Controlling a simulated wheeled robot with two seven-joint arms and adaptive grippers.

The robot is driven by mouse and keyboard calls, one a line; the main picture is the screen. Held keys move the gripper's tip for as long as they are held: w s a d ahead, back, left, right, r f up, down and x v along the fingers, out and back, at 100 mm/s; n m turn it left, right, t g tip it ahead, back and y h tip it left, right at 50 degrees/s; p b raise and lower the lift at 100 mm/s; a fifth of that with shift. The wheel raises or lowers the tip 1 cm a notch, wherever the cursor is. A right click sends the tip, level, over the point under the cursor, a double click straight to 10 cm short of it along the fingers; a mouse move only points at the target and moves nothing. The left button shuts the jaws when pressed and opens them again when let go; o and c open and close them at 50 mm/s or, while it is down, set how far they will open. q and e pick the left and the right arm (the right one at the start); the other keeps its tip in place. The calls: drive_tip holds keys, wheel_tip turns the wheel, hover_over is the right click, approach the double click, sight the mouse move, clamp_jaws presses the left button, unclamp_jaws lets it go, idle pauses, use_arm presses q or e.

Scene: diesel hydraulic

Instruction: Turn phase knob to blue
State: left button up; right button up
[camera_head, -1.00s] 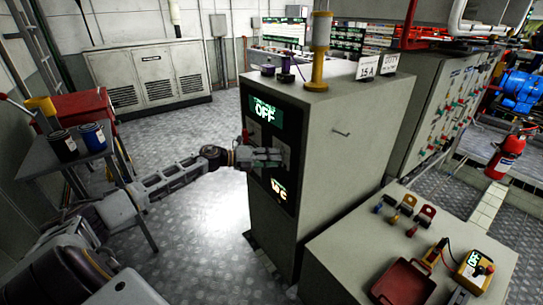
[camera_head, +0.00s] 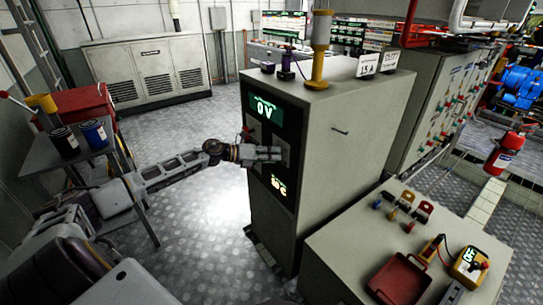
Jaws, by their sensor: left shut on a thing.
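A tall grey cabinet (camera_head: 350,150) stands in the middle, with a dark front panel facing left. Its upper display (camera_head: 264,108) reads "0 V" in green. My left gripper (camera_head: 277,155) is at the panel between the two displays, shut on a control there. The gripper covers that control, so I cannot tell its colour marks or setting, or whether it is the phase knob. My right gripper is not in view.
A yellow post (camera_head: 319,50), small dark knobs and white label cards (camera_head: 367,66) sit on the cabinet top. A grey bench (camera_head: 340,240) at front right holds a red tray (camera_head: 400,280) and a yellow box (camera_head: 469,266). A table with cans (camera_head: 64,143) stands left.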

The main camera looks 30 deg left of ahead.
use_arm(q)
drive_tip(key=shift+d+f, duration=0.1)
drive_tip(key=shift+f, duration=0.05)
drive_tip(key=o, duration=1)
drive_tip(key=shift+s+a, duration=0.2)
drive_tip(key=shift+a, duration=0.05)
drive_tip(key=v, duration=1.1)
drive_tip(key=shift+s+r, duration=0.2)
drive_tip(key=shift+r, duration=0.05)
idle(1.2)
drive_tip(key=shift+a, duration=0.1)
idle(0.7)
